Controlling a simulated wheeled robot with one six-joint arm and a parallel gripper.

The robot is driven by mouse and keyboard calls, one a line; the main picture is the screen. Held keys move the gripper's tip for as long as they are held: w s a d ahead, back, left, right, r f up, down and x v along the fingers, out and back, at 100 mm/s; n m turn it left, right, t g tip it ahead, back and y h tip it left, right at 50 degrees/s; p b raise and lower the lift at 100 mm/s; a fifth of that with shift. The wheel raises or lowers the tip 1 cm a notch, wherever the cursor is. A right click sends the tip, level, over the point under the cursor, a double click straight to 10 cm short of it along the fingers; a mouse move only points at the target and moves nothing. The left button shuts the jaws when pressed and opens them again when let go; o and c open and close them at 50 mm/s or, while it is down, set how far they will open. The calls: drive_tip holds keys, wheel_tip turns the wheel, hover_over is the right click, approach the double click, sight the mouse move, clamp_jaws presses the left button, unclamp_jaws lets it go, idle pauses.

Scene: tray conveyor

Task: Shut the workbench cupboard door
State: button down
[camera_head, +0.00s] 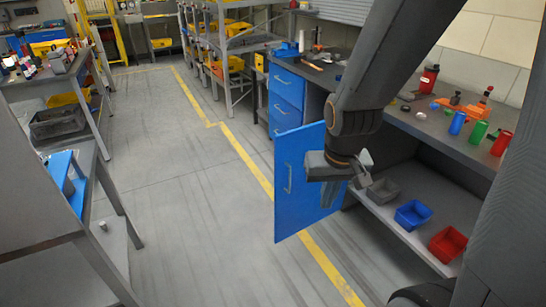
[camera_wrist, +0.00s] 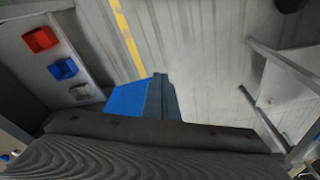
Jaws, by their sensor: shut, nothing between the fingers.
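The blue cupboard door (camera_head: 293,195) of the workbench stands open, swung out from the cupboard. Its upright handle (camera_head: 289,178) is near the left edge of the face I see. My gripper (camera_head: 368,170) is shut and empty, by the upper right part of the door, at the cupboard opening. My wrist covers part of the door's top. I cannot tell whether it touches the door. In the wrist view the door (camera_wrist: 126,102) shows just beyond my dark wrist housing, which hides the rest; the fingertips are not clear there.
The open cupboard shelf (camera_head: 408,232) holds a grey bin (camera_head: 382,192), a blue bin (camera_head: 413,215) and a red bin (camera_head: 447,244). Bottles and tools stand on the bench top (camera_head: 425,115). The floor (camera_head: 190,210) left of the door is clear. A metal stand (camera_head: 75,215) is at the left.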

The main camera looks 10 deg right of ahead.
drive_tip(key=w+d+f+m+t+b, duration=0.2)
drive_tip(key=w+f+t+b, duration=0.15)
drive_tip(key=w+f, duration=0.4)
drive_tip(key=w+d+f+m+t+b, duration=0.25)
drive_tip(key=w+f+b, duration=0.2)
drive_tip(key=w, duration=0.65)
drive_tip(key=m+t+y+b, duration=0.7)
drive_tip(key=m+t+b, duration=0.1)
drive_tip(key=b, duration=0.5)
approach(277, 155)
drive_tip(key=b+x, duration=0.1)
drive_tip(key=x, duration=0.5)
drive_tip(key=shift+w+a, duration=0.15)
drive_tip(key=shift+w, duration=0.1)
